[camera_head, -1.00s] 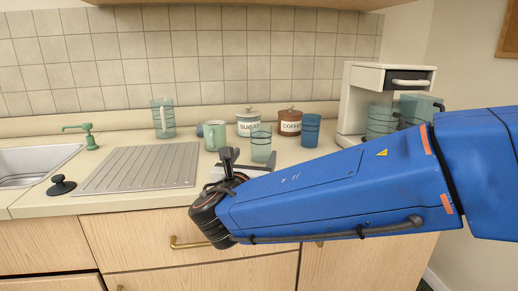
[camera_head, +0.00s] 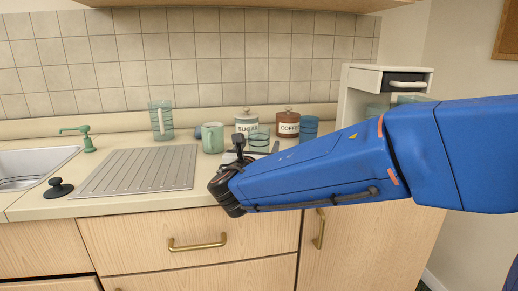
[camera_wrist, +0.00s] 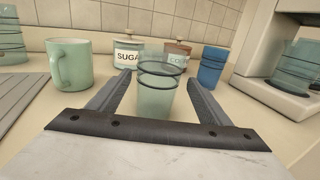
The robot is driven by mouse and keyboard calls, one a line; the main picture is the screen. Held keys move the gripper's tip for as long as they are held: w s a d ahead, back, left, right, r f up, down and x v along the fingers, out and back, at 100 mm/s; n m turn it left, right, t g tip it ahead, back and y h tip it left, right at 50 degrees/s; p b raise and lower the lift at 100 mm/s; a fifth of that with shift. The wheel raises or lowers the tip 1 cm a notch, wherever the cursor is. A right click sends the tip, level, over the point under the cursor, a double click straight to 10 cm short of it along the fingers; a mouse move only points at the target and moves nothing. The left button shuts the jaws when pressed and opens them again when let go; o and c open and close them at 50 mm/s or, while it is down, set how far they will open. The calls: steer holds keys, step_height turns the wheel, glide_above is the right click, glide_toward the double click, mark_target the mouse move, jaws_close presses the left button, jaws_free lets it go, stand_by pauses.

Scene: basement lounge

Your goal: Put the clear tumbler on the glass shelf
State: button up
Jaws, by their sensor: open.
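The clear tumbler (camera_head: 259,138), greenish with dark bands, stands upright on the counter in front of the canisters. In the wrist view the tumbler (camera_wrist: 157,95) stands between the two fingers of my gripper (camera_wrist: 158,77). The fingers are apart, with a gap visible on each side of the glass. In the head view my gripper (camera_head: 257,151) is low over the counter, and its arm hides part of the scene. A white unit (camera_head: 356,97) at the right holds more banded glassware; I cannot tell whether it is the glass shelf.
The sugar canister (camera_head: 246,120), coffee canister (camera_head: 287,123) and blue tumbler (camera_head: 309,126) stand behind and right. The drainboard (camera_head: 140,171) at left is clear.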

steer(key=shift+w+d+r, duration=0.1)
steer(key=shift+w+r, duration=0.05)
steer(key=shift+w, duration=1.35)
steer(key=shift+w+d+r, duration=0.1)
steer(key=shift+w+r, duration=0.05)
steer(key=shift+w, duration=1.35)
steer(key=shift+c, duration=0.6)
steer(key=c, duration=1.2)
